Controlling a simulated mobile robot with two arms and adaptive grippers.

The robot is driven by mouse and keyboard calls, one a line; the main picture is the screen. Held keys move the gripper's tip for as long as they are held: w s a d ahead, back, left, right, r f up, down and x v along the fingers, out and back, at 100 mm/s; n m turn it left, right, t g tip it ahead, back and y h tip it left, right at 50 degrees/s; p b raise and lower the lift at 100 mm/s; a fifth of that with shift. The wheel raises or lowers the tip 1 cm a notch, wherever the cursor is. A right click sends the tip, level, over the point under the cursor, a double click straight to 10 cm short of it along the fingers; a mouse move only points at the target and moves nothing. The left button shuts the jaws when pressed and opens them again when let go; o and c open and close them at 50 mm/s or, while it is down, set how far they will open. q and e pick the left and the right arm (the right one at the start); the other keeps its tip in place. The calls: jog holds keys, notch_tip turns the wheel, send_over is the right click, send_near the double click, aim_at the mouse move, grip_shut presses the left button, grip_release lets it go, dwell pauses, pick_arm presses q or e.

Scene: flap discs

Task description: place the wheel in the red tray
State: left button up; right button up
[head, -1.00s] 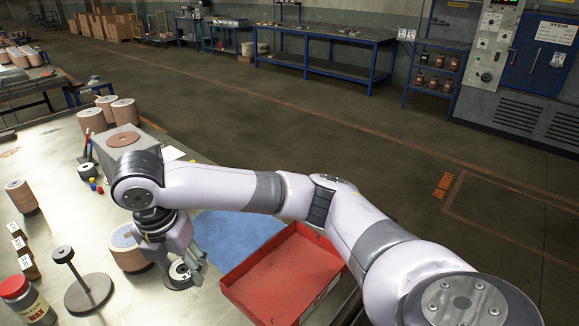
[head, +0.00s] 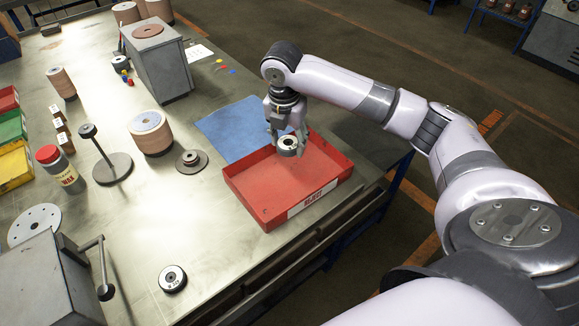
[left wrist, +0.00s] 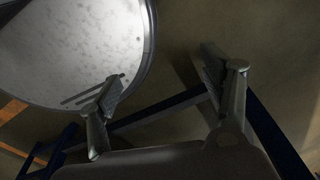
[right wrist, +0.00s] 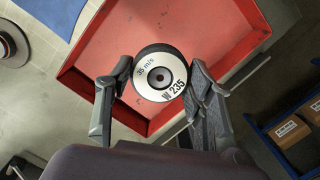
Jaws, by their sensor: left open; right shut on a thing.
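A small wheel with a white printed label (right wrist: 163,76) is between the fingers of my right gripper (right wrist: 152,98), which is shut on it. In the head view the wheel (head: 288,146) is held over the back part of the red tray (head: 262,207), and my right gripper (head: 287,135) comes down on it from above. The tray also shows under the wheel in the right wrist view (right wrist: 95,50). I cannot tell how high the wheel is above the tray floor. My left gripper (left wrist: 160,105) is open and empty in the left wrist view, away from the tray.
A blue mat (head: 228,128) lies behind the tray. A flanged disc (head: 191,161), a stack of discs (head: 150,133) and a post on a round base (head: 113,168) stand left of the tray.

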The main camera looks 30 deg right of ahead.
aim_at(289, 177)
notch_tip(289, 177, down, 12)
jog(key=shift+r+p, duration=0.25)
jog(key=shift+p, duration=0.4)
jog(key=o, duration=1.3)
jog(key=shift+f, duration=0.1)
jog(key=shift+c, duration=0.2)
jog(key=r, duration=0.4)
jog(key=r+b, duration=0.1)
jog(key=r, duration=0.3)
jog(key=s+a+r, duration=0.1)
jog(key=r, duration=0.3)
jog(key=shift+a+r, duration=0.1)
